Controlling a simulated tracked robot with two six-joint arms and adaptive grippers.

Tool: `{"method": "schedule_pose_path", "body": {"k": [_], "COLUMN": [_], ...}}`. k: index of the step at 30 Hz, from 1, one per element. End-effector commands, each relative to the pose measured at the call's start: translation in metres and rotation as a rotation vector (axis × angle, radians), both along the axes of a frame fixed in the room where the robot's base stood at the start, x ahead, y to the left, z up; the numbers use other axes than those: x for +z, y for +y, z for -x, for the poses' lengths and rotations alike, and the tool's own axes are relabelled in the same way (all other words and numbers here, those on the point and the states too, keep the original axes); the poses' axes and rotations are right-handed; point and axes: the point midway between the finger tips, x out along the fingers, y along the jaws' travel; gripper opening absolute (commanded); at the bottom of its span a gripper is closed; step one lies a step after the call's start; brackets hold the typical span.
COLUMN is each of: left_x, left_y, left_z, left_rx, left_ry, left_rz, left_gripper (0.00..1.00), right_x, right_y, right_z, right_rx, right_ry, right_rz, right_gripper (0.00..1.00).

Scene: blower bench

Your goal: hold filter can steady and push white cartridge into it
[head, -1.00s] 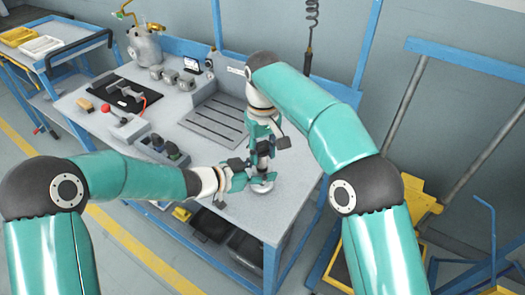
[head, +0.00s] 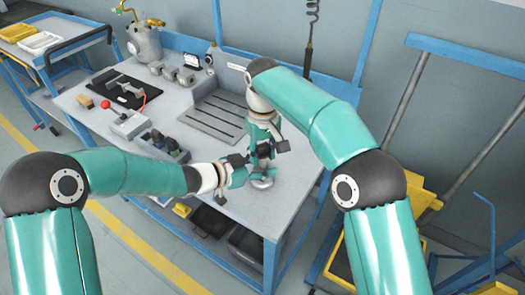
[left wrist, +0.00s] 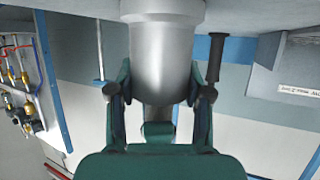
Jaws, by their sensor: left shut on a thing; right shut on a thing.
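The filter can (head: 262,184) is a grey metal cylinder standing near the bench's front right corner, mostly covered by my grippers. In the left wrist view the can (left wrist: 162,50) appears upside down between the two fingers. My left gripper (head: 250,171) comes from the left and is shut on the can's side; its fingers also show in the left wrist view (left wrist: 160,85). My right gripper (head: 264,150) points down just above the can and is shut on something. The white cartridge cannot be made out; the right gripper hides that spot, so its depth in the can cannot be told.
A slotted grey tray (head: 215,118) lies behind. Dark blocks (head: 168,145), a red-knobbed fixture (head: 122,118), a black mat (head: 122,92) and a metal tank (head: 145,42) stand farther left.

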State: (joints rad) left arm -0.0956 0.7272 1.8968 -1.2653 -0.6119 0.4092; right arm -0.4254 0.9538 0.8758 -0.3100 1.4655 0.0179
Motion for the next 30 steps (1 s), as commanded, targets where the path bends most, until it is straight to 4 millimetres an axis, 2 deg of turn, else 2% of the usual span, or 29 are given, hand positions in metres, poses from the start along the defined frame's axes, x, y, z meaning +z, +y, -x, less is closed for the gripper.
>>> {"method": "schedule_pose_path", "body": {"k": [21,30], "left_x": [0.000,0.000], "left_y": [0.000,0.000], "left_z": [0.000,0.000], "left_rx": [0.000,0.000], "left_ry": [0.001,0.001], "left_rz": [0.000,-0.001], "left_gripper": [0.07,0.07], "right_x": [-0.018,-0.019], "right_y": [0.000,0.000], "right_z": [0.000,0.000], "right_rx": [-0.001,-0.001], "right_ry": [0.000,0.002], "right_rz": [0.000,0.001], "right_gripper": [0.03,0.03]}}
